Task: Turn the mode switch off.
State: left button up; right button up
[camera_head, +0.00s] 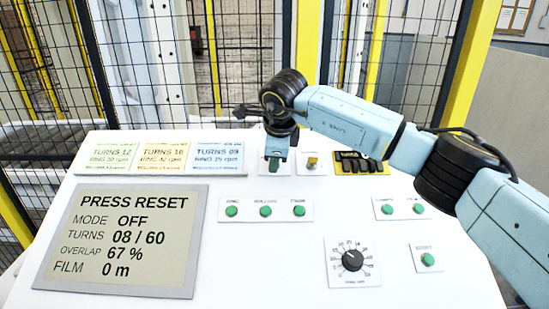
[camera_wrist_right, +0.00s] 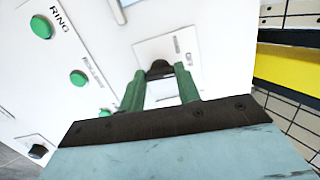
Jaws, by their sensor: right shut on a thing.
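The mode switch is a small dark knob (camera_wrist_right: 160,69) on a white label plate in the right wrist view. Part of the plate's lettering, which seems to include OFF, shows beside it. My right gripper (camera_wrist_right: 158,74) has its two green fingers on either side of the knob, shut on it. In the head view my right gripper (camera_head: 276,158) points down onto the switch's plate (camera_head: 268,169) and hides the knob. The panel's display (camera_head: 122,240) reads PRESS RESET, MODE OFF, TURNS 08 / 60, OVERLAP 67 % and FILM 0 m. My left gripper is not in view.
A small yellowish switch (camera_head: 312,162) sits just right of my gripper, then a yellow-and-black block (camera_head: 361,163). Green buttons (camera_head: 265,211) and a black dial (camera_head: 352,260) lie nearer on the white sloping panel (camera_head: 260,270). A mesh fence (camera_head: 240,50) stands behind.

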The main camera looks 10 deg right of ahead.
jog(key=shift+n, duration=0.5)
jog(key=o, duration=1)
jog(key=b+v, duration=0.2)
jog(key=v, duration=1.1)
jog(key=shift+s+r, duration=0.1)
jog(key=shift+r, duration=0.1)
